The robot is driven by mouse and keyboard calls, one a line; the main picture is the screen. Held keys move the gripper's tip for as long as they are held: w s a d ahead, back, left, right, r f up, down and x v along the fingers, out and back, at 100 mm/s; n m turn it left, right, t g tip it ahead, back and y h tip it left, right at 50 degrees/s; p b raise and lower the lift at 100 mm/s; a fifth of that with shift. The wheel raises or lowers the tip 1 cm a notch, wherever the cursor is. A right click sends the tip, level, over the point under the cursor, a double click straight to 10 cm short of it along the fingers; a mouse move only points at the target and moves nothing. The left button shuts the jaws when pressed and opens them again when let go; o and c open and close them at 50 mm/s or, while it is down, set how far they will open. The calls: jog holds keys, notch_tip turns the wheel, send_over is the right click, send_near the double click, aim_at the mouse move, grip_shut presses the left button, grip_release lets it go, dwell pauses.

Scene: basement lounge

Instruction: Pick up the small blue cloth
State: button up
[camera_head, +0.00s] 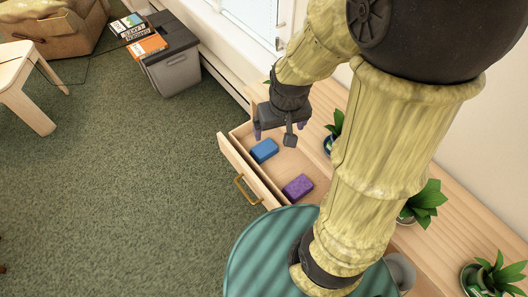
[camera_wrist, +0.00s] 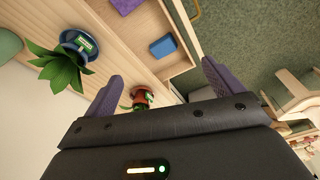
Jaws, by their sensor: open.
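The small blue cloth (camera_head: 264,150) is a folded block lying in the open drawer (camera_head: 233,160), toward its far end. It also shows in the wrist view (camera_wrist: 162,46), ahead of the fingers. My gripper (camera_head: 270,130) hangs above the drawer close to the blue cloth, apart from it. In the wrist view my gripper (camera_wrist: 162,85) has its two purple fingers spread wide with nothing between them.
A purple folded cloth (camera_head: 298,187) lies in the same drawer, nearer me. Potted plants (camera_head: 425,203) stand on the wooden cabinet top (camera_head: 322,105). A round green-blue surface (camera_head: 262,245) is in front.

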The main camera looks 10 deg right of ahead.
jog(key=w+f+n+g+b, duration=0.2)
jog(key=w+f+n+b, duration=0.2)
jog(key=w+f+b, duration=0.4)
jog(key=w+f, duration=0.7)
jog(key=w, duration=0.1)
jog(key=shift+f, duration=0.3)
send_near(264, 148)
jog(key=f, duration=0.5)
jog(key=shift+w, duration=0.2)
jog(key=shift+f, duration=0.15)
notch_tip(264, 148, down, 5)
jog(key=c, duration=0.6)
